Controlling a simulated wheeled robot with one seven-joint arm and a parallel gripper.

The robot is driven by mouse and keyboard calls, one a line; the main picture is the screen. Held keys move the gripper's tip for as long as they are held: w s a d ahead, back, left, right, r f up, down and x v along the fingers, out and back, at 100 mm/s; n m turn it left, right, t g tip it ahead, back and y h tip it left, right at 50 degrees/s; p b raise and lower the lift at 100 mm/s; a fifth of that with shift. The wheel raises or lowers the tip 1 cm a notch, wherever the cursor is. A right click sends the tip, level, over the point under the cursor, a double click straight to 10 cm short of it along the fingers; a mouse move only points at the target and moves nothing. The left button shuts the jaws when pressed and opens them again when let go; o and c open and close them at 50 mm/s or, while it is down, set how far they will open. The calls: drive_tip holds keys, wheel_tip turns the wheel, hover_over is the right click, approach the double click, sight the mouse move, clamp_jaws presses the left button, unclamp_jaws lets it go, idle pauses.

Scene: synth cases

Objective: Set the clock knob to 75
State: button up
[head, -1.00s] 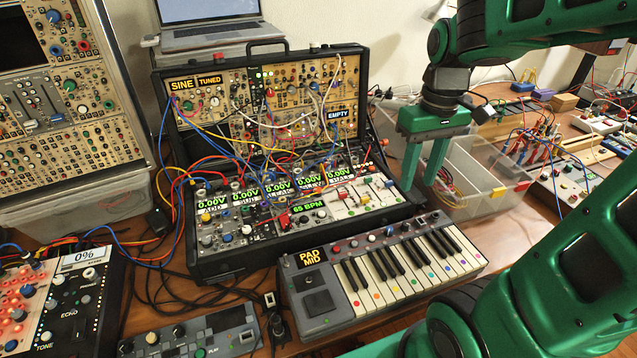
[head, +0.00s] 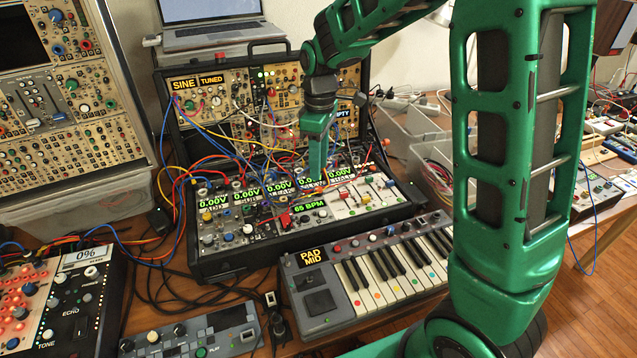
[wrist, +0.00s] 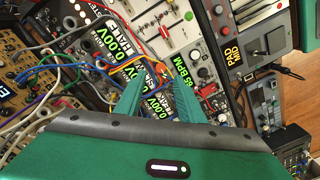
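The clock module shows a green "65 BPM" display (head: 310,206) on the lower panel of the black synth case. In the wrist view the BPM display (wrist: 184,70) is just right of my right fingertip. A small dark knob beside it (wrist: 203,72) may be the clock knob; I cannot be sure. My gripper (head: 318,172) points down above the lower panel, behind the BPM display. The wrist view shows my gripper (wrist: 157,82) with its two green fingers apart and nothing between them.
Patch cables (head: 225,150) cross the case and run under the fingers. Several 0.00V displays (head: 247,191) line the panel. A keyboard (head: 385,270) stands in front. A laptop (head: 210,22) is behind, and a clear bin (head: 425,150) is to the right.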

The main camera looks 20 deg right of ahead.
sight(319, 188)
wheel_tip(319, 188, down, 6)
drive_tip(key=shift+s+f, duration=0.1)
drive_tip(key=shift+f, duration=0.15)
clamp_jaws()
drive_tip(key=shift+d, duration=0.15)
